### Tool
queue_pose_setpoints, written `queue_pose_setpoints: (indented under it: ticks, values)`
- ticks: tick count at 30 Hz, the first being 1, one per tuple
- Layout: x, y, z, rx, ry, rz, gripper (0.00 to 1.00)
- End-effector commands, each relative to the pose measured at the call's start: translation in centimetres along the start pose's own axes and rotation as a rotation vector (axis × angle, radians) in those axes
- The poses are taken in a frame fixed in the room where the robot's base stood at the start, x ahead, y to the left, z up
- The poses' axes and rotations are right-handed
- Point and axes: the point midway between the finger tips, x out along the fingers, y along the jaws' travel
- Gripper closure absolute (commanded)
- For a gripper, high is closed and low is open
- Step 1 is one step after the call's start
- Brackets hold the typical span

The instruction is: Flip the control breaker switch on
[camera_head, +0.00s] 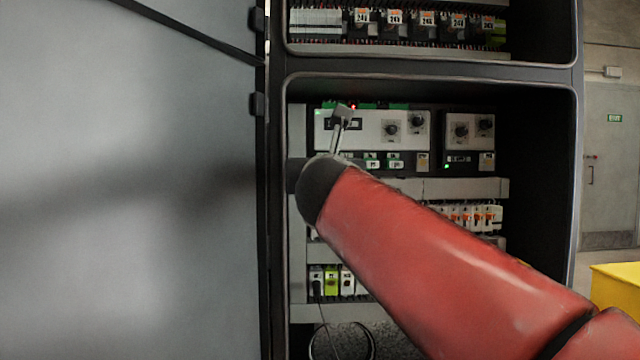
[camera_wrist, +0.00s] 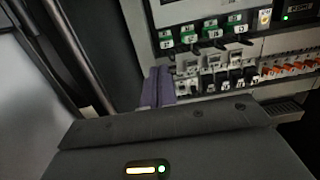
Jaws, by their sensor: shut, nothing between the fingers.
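In the wrist view, a row of small breakers (camera_wrist: 222,78) with pale and dark fronts sits right of my gripper (camera_wrist: 157,86). Orange-levered breakers (camera_wrist: 292,68) continue the row to the right. These also show in the head view (camera_head: 472,215), partly behind my red arm. I cannot tell which one is the control breaker, nor the position of its switch. My gripper's purple-grey fingers are shut and empty, by the left end of the row. Whether they touch anything is unclear. In the head view, my arm seems to hide the fingers.
The open cabinet has a dark frame (camera_head: 577,150) and a large grey door (camera_head: 130,190) at left. White control panels (camera_head: 375,127) with knobs sit above the breakers. Lower modules (camera_head: 331,280) have a looped cable below. A yellow box (camera_head: 615,290) stands at right.

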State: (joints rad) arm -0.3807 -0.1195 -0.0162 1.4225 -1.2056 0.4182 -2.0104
Motion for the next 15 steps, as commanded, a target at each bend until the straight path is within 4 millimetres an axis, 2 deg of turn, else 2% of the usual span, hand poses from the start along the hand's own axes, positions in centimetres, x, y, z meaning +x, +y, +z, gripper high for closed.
queue_pose_setpoints:
  ticks: [5, 8, 11, 15]
  values:
    - [-0.4, -0.9, -1.0, 0.073, 0.027, -0.018, 1.0]
    - [-1.8, -3.2, -3.7, 0.288, 0.1, -0.074, 1.0]
    - [-4.5, -6.4, -8.7, 0.643, 0.207, -0.195, 1.0]
    - [-10.3, -10.3, -17.0, 1.211, 0.321, -0.463, 1.0]
